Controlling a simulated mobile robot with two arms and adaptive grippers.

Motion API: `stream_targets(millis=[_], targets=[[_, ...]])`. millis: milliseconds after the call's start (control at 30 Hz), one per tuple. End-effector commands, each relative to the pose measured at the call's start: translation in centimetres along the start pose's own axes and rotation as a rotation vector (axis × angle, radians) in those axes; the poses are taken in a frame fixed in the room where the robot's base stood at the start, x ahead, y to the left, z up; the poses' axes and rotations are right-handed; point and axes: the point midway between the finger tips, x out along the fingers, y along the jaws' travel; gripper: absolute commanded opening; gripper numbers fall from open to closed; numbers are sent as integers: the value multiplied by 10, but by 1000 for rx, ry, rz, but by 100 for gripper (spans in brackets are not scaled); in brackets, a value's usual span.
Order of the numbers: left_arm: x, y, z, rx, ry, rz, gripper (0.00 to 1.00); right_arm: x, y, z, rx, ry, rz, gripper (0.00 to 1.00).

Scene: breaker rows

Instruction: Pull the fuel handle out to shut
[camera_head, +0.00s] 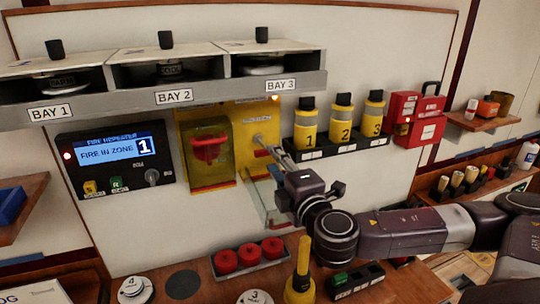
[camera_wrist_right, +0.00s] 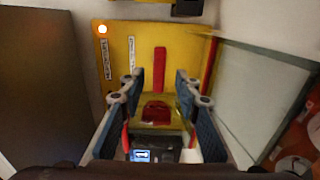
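A yellow panel (camera_head: 265,115) on the wall carries a red bar-shaped handle (camera_head: 262,153). In the right wrist view the red bar (camera_wrist_right: 160,68) stands between my fingertips, with free space on both sides. My right gripper (camera_head: 268,147) is open and empty in front of the panel; its spread fingers also show in the wrist view (camera_wrist_right: 160,80). A clear cover (camera_head: 262,205) hangs open below the bar. Beside it, a second red handle (camera_head: 208,150) sits behind a yellowish transparent cover. The gripper partly hides the bar in the head view. I cannot read the panel labels fully. My left gripper is not in view.
A display (camera_head: 112,150) reads "FIRE IN ZONE 1". A grey shelf (camera_head: 190,95) with three bays juts out above. Yellow bottles (camera_head: 340,122) stand to the right. Red knobs (camera_head: 248,253) and a yellow-handled tool (camera_head: 301,270) stand on the bench below.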

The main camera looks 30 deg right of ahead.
Motion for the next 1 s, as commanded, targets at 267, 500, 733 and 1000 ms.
stream_targets(millis=[267, 500, 733, 1000], targets=[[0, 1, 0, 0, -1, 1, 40, -28, -1, 0, 0, 1, -1, 30], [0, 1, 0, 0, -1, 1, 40, -29, 0, 0, 1, 1, 0, 30], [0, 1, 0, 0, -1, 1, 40, -29, 0, 0, 1, 1, 0, 30], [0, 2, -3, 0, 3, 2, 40, -29, 0, 0, 1, 1, -1, 30]])
